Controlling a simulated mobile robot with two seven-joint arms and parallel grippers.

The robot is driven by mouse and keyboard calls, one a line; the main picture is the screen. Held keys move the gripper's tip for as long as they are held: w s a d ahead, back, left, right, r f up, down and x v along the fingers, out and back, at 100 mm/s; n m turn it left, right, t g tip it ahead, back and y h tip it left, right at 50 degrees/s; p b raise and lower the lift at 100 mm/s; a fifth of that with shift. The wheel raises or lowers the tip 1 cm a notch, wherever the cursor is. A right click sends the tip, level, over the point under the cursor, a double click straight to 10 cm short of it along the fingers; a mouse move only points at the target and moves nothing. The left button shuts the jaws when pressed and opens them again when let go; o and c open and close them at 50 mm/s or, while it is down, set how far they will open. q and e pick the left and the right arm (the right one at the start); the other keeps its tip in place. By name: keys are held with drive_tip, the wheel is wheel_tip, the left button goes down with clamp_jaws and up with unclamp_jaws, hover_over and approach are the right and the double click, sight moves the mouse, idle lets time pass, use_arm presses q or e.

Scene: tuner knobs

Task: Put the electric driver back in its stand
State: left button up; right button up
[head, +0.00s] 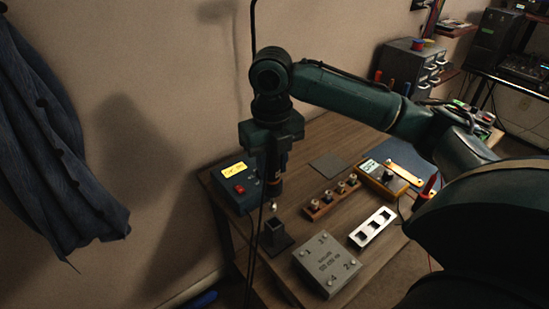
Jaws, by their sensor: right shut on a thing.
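My right gripper (272,153) is shut on the electric driver (275,183), a dark, upright tool with its tip pointing down. The gripper partly hides the driver's body. The driver's stand (275,234) is a small dark square holder on a flat base near the table's left front edge. The driver's tip appears just above the stand's top in the picture, with a small gap; I cannot tell whether it is exactly over the opening. My left gripper is not in view.
A blue box with a yellow display (234,171) stands left of the driver. A grey numbered box (328,264), a white plate with square holes (386,215), a wooden knob rack (318,209) and a yellow meter (371,168) lie to the right. Thin cords hang beside the stand.

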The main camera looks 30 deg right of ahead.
drive_tip(key=n, duration=0.4)
drive_tip(key=shift+w+d+r, duration=0.15)
drive_tip(key=shift+d, duration=0.25)
hover_over(274, 202)
drive_tip(key=shift+w+d+f, duration=0.15)
drive_tip(key=shift+w+f, duration=0.05)
drive_tip(key=shift+f, duration=0.85)
drive_tip(key=shift+w+d+f, duration=0.1)
drive_tip(key=shift+w+f, duration=0.05)
drive_tip(key=shift+f, duration=0.9)
drive_tip(key=shift+f+b, duration=0.6)
drive_tip(key=shift+f, duration=1.3)
drive_tip(key=shift+f+b, duration=0.65)
drive_tip(key=shift+f, duration=1.55)
drive_tip(key=o, duration=1)
drive_tip(key=shift+o, duration=0.2)
